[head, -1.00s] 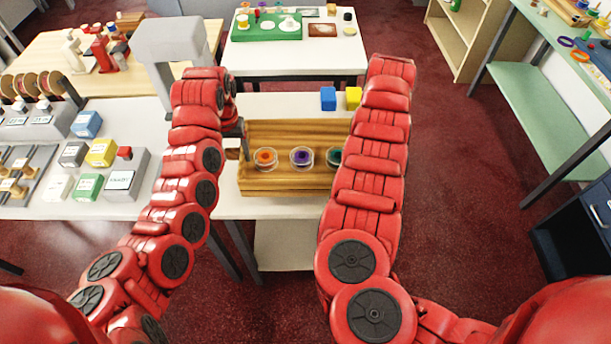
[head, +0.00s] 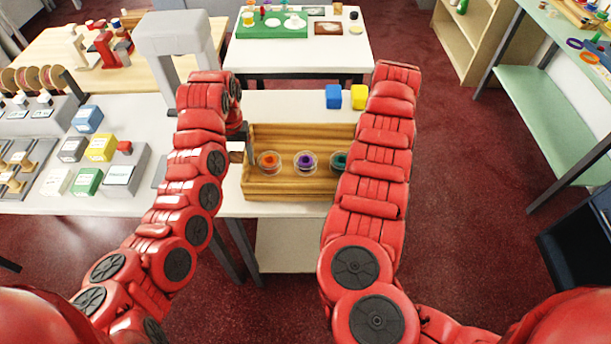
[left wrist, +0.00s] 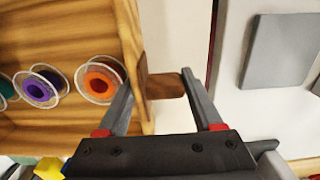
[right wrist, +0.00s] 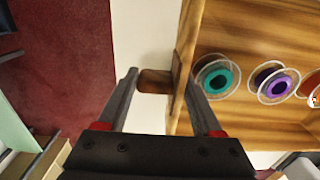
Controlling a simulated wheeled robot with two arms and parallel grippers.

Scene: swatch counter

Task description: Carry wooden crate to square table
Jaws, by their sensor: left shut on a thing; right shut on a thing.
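The wooden crate (head: 290,190) is over the near white counter, with three clear round containers in it holding orange (head: 269,161), purple (head: 305,161) and teal (head: 338,161) pieces. My left gripper (left wrist: 158,82) is shut on the handle block at the crate's left end. My right gripper (right wrist: 161,79) is shut on the block at its right end; in the head view my right arm hides that end. Whether the crate touches the counter is unclear. A white table (head: 345,62) that looks roughly square stands beyond the counter.
The back table holds a green board (head: 270,30), a framed brown panel (head: 328,28) and small items. Blue (head: 333,96) and yellow (head: 359,97) cubes sit behind the crate. A grey arch-like stand (head: 172,40) and several boxes are left. Red floor is open to the right.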

